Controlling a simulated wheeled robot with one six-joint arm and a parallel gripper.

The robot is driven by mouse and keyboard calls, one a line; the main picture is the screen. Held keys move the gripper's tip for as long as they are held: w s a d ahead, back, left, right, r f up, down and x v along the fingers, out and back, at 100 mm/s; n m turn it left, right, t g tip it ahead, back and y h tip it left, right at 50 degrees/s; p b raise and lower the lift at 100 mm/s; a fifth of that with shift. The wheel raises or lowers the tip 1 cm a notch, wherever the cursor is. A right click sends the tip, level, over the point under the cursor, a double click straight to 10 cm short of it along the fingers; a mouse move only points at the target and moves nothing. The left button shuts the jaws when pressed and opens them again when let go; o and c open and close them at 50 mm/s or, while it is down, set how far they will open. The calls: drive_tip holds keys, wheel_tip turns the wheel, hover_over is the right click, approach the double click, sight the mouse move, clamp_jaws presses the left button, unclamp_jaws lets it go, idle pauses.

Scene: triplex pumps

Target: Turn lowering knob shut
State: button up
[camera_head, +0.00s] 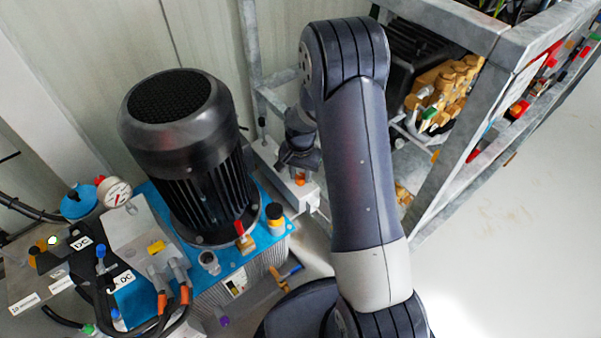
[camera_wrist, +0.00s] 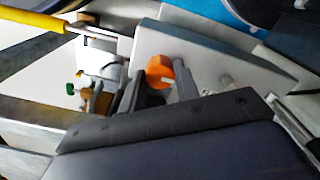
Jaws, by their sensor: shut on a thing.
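The lowering knob appears to be the small orange round knob (camera_wrist: 159,72) on a white block (camera_wrist: 215,58) in the wrist view. It has a pale mark on its face. In the head view the orange knob (camera_head: 300,179) shows just below my gripper (camera_head: 298,166), beside the blue-topped power unit. In the wrist view my gripper (camera_wrist: 160,84) has one finger on each side of the knob and is shut on it. The fingers hide part of the knob's sides, and the knob's turning angle cannot be told.
A black motor (camera_head: 190,150) stands on the blue tank top (camera_head: 250,260) left of my arm. A grey metal frame (camera_head: 450,150) with a brass pump (camera_head: 440,92) stands to the right. In the wrist view a yellow handle (camera_wrist: 32,48) lies at upper left. Open floor lies at far right.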

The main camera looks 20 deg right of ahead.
sight(300, 176)
idle(0.4)
drive_tip(key=o, duration=1)
drive_tip(key=shift+c, duration=0.2)
drive_tip(key=shift+r, duration=0.15)
wheel_tip(300, 176, up, 11)
drive_tip(key=p, duration=0.2)
drive_tip(key=shift+f+p, duration=0.2)
drive_tip(key=shift+p, duration=0.15)
wheel_tip(300, 176, down, 11)
drive_tip(key=b, duration=0.2)
drive_tip(key=shift+b, duration=0.4)
